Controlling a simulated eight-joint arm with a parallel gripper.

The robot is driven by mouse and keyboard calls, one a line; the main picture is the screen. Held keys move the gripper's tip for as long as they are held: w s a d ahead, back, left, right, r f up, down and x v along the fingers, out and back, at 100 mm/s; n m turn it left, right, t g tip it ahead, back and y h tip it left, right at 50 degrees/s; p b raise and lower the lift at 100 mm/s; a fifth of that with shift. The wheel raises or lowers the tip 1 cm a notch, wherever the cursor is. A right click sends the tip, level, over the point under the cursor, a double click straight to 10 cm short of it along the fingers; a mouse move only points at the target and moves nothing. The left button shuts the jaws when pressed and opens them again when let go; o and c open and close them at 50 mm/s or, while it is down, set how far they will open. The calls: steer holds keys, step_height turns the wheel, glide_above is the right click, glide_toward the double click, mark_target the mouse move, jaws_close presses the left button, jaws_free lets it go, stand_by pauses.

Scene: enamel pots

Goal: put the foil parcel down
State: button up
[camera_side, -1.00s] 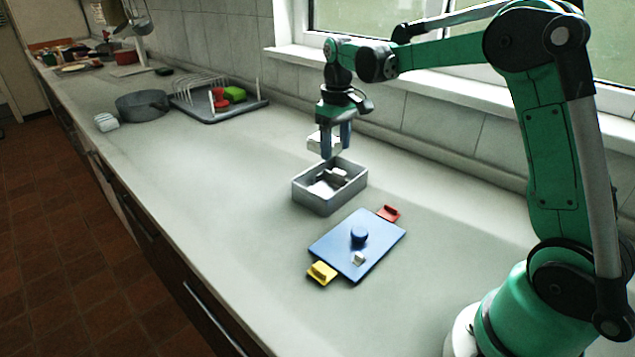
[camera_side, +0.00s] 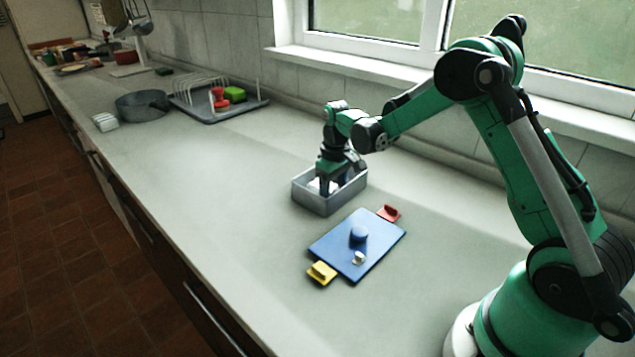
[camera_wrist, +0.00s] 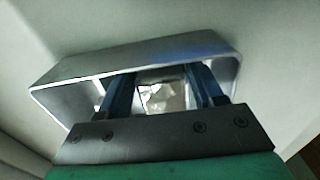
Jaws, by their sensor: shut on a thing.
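My gripper (camera_side: 335,185) reaches down inside a grey open box (camera_side: 318,204) on the counter. In the wrist view my gripper's two blue fingers (camera_wrist: 160,92) are shut on a crumpled silver foil parcel (camera_wrist: 163,96), which lies between them. The grey box (camera_wrist: 140,62) surrounds the fingers and the parcel. In the side view the parcel is mostly hidden by the fingers and the box wall. I cannot tell whether the parcel touches the box floor or the things in it.
A blue board (camera_side: 340,248) with a round blue knob (camera_side: 358,234) lies in front of the box. A yellow piece (camera_side: 321,273) and a red piece (camera_side: 389,212) sit at its ends. A dish rack (camera_side: 215,108) and grey pot (camera_side: 143,105) stand farther back. The counter left of the box is clear.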

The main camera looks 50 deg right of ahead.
mark_target(334, 189)
steer(key=o, duration=1)
steer(key=shift+f, duration=0.1)
step_height(334, 189, up, 11)
steer(key=s+a+t, duration=0.2)
steer(key=s+a, duration=0.1)
steer(key=s, duration=0.1)
steer(key=s+a+r+t, duration=0.1)
steer(key=s+a+t, duration=0.1)
steer(key=s+a, duration=0.2)
steer(key=s+a+r+t, duration=0.1)
steer(key=s+a+t, duration=0.2)
steer(key=s+a, duration=0.1)
steer(key=shift+s+a, duration=0.2)
steer(key=shift+s, duration=0.1)
